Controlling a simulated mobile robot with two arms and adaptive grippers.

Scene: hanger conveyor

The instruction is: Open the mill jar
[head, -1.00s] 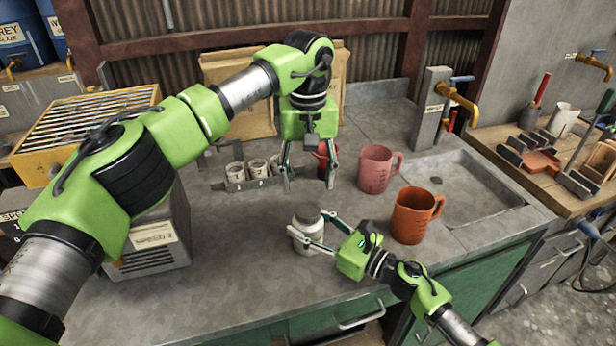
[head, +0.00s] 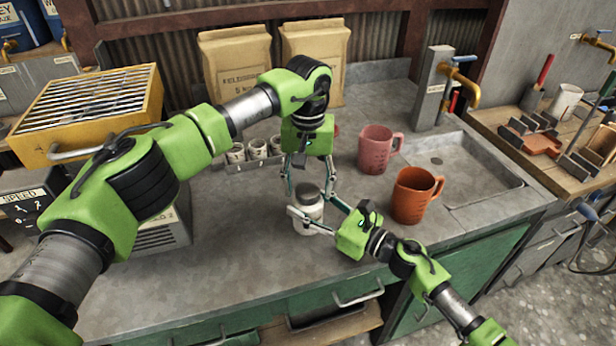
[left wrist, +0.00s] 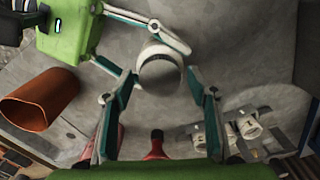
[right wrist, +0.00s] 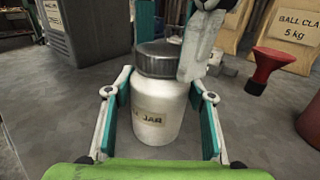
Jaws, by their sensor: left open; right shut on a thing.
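The mill jar (head: 308,214) is a white, upright jar with a lettered label on the near side of the counter. Its dark grey ribbed lid (right wrist: 158,58) sits on top in the right wrist view. My right gripper (right wrist: 160,118) is shut on the jar's body, one finger on each side. My left gripper (head: 309,188) points down over the jar from behind, open. In the left wrist view the jar top (left wrist: 160,72) lies between its spread fingers. In the right wrist view one left finger hangs close beside the lid; contact cannot be told.
A pink jug (head: 375,152) and an orange jug (head: 411,195) stand right of the jar, before the sink (head: 470,165). A rack of small cups (head: 257,152) and a red funnel-like thing (right wrist: 267,68) are behind. The counter's left front (head: 200,275) is clear.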

